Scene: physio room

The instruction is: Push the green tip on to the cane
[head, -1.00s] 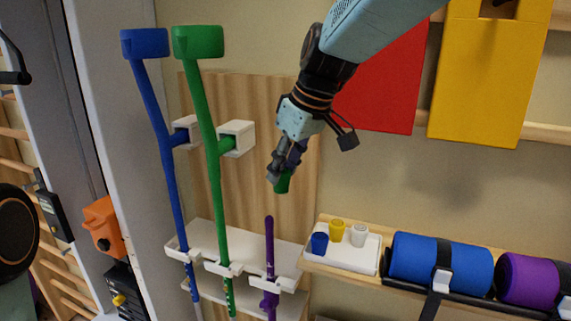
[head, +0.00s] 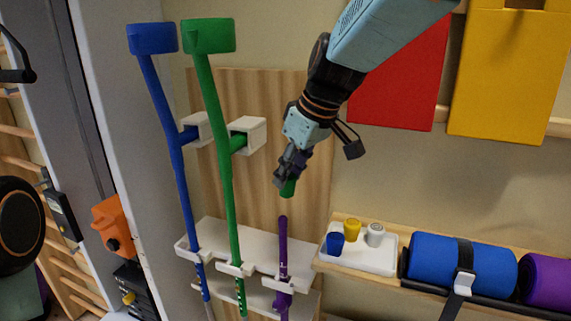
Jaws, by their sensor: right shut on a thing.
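The purple cane (head: 283,245) stands upright in the rack, its bare end pointing up. My right gripper (head: 287,178) is shut on the green tip (head: 288,188), which sticks out below the fingers. The tip is held above the cane's upper end and slightly to its right in the picture. A gap shows between tip and cane. The fingers hide the upper part of the tip. My left gripper is not in view.
A blue crutch (head: 170,150) and a green crutch (head: 218,130) stand left of the cane in the white rack (head: 258,245). At right, a white tray (head: 378,258) holds a blue tip (head: 335,244), a yellow tip (head: 352,230) and a white tip (head: 375,235). A blue roll (head: 430,262) lies beyond it.

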